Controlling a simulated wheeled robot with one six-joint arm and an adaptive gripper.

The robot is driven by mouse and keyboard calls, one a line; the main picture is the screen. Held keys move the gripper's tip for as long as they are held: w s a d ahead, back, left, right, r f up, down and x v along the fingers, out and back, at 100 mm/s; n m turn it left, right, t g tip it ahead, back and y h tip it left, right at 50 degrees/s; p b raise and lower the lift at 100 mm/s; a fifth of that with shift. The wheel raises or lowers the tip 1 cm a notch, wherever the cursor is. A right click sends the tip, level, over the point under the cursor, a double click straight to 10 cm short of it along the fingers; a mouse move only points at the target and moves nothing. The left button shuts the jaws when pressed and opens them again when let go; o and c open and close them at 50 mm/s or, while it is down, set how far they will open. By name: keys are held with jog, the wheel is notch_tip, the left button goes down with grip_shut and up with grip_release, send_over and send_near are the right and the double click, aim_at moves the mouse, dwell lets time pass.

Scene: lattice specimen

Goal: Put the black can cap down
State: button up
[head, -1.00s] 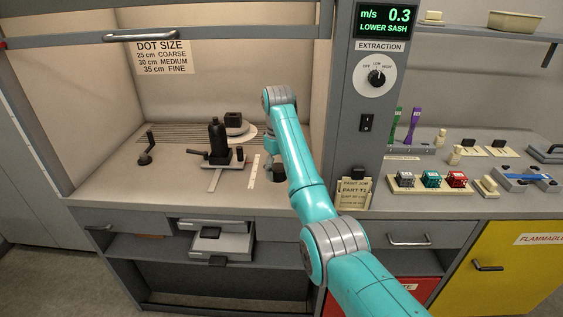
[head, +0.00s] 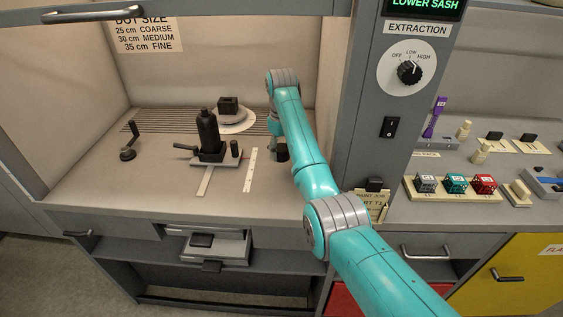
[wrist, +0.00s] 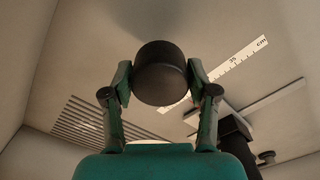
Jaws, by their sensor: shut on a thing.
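The black can cap (wrist: 160,72) is a short dark cylinder between the two fingers of my gripper (wrist: 155,88) in the wrist view. My gripper is shut on it, with one finger on each side. Pale hood floor shows around the cap; I cannot tell whether it touches the floor. In the head view my arm partly covers the gripper, and a dark piece (head: 283,153), likely the cap, shows beside it, right of the ruler. A black spray can (head: 208,132) stands upright on a stand (head: 205,187) left of the ruler.
A white ruler (head: 250,170) lies between the stand and my gripper. A round turntable (head: 238,126) with a black block (head: 228,105) is behind. A crank (head: 129,147) stands at left. The hood's right post (head: 365,120) is close to my arm.

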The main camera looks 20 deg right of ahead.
aim_at(281, 169)
jog(key=shift+f, duration=2.55)
jog(key=shift+f, duration=0.1)
jog(key=o, duration=0.7)
jog(key=shift+o, duration=0.2)
notch_tip(281, 169, up, 12)
jog(key=shift+r, duration=0.1)
jog(key=shift+s, duration=0.1)
